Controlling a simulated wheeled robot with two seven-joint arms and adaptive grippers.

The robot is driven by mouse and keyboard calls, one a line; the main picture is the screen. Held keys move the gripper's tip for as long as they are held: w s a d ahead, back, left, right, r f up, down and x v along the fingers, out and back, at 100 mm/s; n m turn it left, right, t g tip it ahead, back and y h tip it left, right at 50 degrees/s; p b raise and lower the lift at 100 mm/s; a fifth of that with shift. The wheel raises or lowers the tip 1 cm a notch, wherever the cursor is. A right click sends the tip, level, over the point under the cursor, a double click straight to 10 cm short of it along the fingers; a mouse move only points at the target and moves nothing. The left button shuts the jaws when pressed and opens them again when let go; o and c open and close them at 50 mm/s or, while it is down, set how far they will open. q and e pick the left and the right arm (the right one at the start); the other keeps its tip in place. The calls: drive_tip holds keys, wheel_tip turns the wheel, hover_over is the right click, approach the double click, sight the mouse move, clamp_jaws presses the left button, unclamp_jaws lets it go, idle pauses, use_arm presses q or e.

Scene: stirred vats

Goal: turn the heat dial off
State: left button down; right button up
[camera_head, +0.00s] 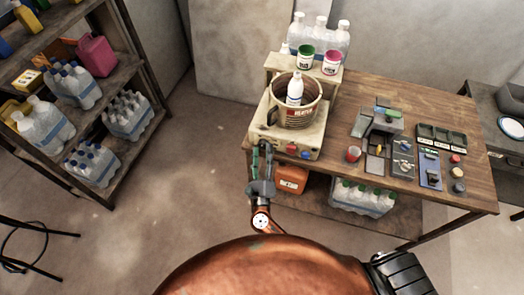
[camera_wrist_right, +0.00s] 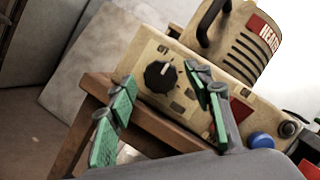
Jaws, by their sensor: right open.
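The heat dial (camera_wrist_right: 160,77) is a round black knob with a white pointer line, on the front panel of a beige heater base (camera_head: 270,137). In the right wrist view the pointer points up, leaning slightly right. My right gripper (camera_wrist_right: 161,78) is open, its green fingers on either side of the dial in that view; I cannot tell whether they touch it. My left gripper is not in view.
A brown vat (camera_head: 297,116) with a white bottle (camera_head: 295,88) inside stands on the base. A red switch (camera_wrist_right: 240,111) and a blue knob (camera_wrist_right: 260,141) sit right of the dial. Open floor lies left.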

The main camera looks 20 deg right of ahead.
drive_tip(key=v, duration=1.1)
drive_tip(key=shift+s, duration=0.2)
drive_tip(key=shift+a+f, duration=0.1)
